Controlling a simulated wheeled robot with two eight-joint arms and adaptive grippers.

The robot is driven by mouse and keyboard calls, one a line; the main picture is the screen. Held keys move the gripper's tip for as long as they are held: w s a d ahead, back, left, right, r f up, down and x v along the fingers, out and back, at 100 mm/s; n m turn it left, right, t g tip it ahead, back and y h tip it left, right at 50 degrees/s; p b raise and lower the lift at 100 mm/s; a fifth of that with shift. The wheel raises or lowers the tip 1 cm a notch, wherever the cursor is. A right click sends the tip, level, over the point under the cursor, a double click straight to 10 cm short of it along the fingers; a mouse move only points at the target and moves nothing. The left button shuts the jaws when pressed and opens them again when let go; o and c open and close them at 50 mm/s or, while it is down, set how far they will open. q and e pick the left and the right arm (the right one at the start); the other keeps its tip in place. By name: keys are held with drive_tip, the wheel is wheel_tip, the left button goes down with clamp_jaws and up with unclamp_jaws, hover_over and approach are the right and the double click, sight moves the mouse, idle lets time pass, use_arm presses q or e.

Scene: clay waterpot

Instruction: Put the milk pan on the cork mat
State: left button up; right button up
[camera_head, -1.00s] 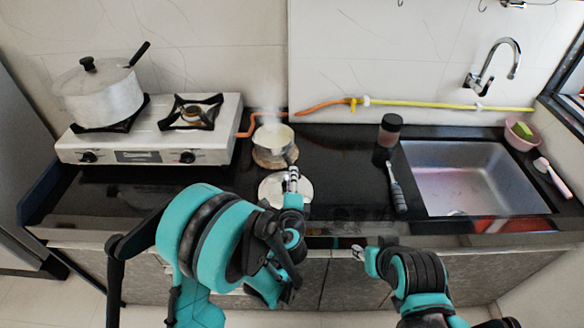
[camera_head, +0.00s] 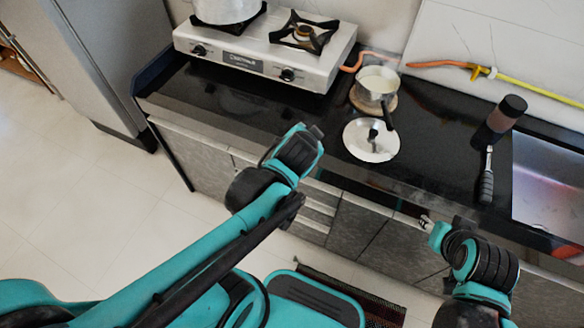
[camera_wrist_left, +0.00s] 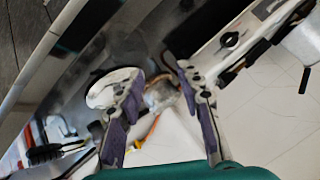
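The milk pan (camera_head: 378,80), small and metallic with pale contents, stands upright on the round cork mat (camera_head: 362,102) beside the stove. Its dark handle points toward the counter's front. The mat's rim shows at the pan's left and front. In the left wrist view a blurred pale pan (camera_wrist_left: 160,97) appears beyond the fingers. My left gripper (camera_wrist_left: 158,72) is open and empty, its purple-padded fingers apart. In the head view it is mostly hidden by its own wrist, left of the pan and clear of it. My right gripper (camera_head: 428,220) is at the counter's front edge; its fingers are too small to judge.
A stove (camera_head: 255,62) with a big pot (camera_head: 225,8) is left. A dark jar (camera_head: 507,113), a black-handled brush (camera_head: 487,180) and a sink (camera_head: 550,185) are right.

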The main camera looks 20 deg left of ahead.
use_arm(q)
drive_tip(key=s+n+g+h, duration=0.2)
drive_tip(key=s+n, duration=0.3)
drive_tip(key=s, duration=0.5)
drive_tip(key=shift+s+f, duration=0.35)
